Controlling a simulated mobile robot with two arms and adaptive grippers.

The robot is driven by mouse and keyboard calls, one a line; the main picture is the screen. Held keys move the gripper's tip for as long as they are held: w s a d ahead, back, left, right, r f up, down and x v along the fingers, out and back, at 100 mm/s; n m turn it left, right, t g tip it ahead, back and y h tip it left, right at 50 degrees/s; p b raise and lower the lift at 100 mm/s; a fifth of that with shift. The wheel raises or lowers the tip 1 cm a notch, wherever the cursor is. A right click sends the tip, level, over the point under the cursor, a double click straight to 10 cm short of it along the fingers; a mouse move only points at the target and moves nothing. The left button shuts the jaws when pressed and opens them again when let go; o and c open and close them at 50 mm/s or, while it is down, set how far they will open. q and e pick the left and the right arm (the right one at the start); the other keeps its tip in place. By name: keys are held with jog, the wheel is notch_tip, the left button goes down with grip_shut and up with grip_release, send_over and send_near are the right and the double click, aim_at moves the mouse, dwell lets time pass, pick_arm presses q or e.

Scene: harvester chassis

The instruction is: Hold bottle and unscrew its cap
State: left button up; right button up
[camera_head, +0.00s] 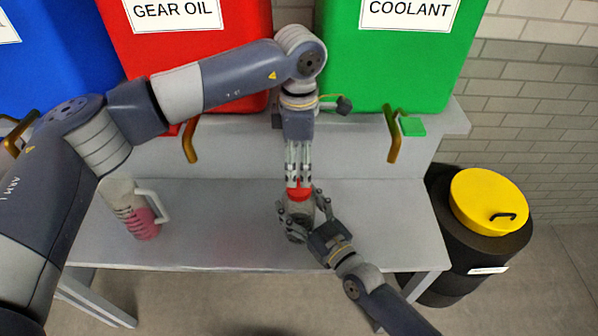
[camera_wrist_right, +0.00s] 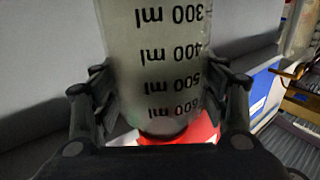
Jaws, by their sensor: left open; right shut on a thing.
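A translucent bottle (camera_head: 300,208) with black millilitre marks stands above the grey bench, and its red cap (camera_head: 298,193) faces up toward my left gripper. My right gripper (camera_head: 305,213) is shut on the bottle body from the front right. In the right wrist view the bottle (camera_wrist_right: 160,65) appears upside down between the fingers of my right gripper (camera_wrist_right: 160,100), with the red cap (camera_wrist_right: 205,130) at the bottom, partly hidden by the gripper. My left gripper (camera_head: 298,180) points straight down from above, open, with its fingertips at the cap. Whether they touch it cannot be told.
A jug (camera_head: 140,215) with pink liquid stands on the bench (camera_head: 230,245) at left. Behind are a red gear oil container (camera_head: 190,50), a green coolant container (camera_head: 405,60) and brass taps (camera_head: 395,135). A black barrel (camera_head: 470,250) with yellow lid stands right.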

aim_at(299, 187)
pick_arm(q)
jog(key=shift+r, duration=0.4)
jog(key=shift+f, duration=3.95)
jog(key=c, duration=1.1)
jog(key=shift+n, duration=1.9)
jog(key=shift+c, duration=0.2)
jog(key=o, duration=1.2)
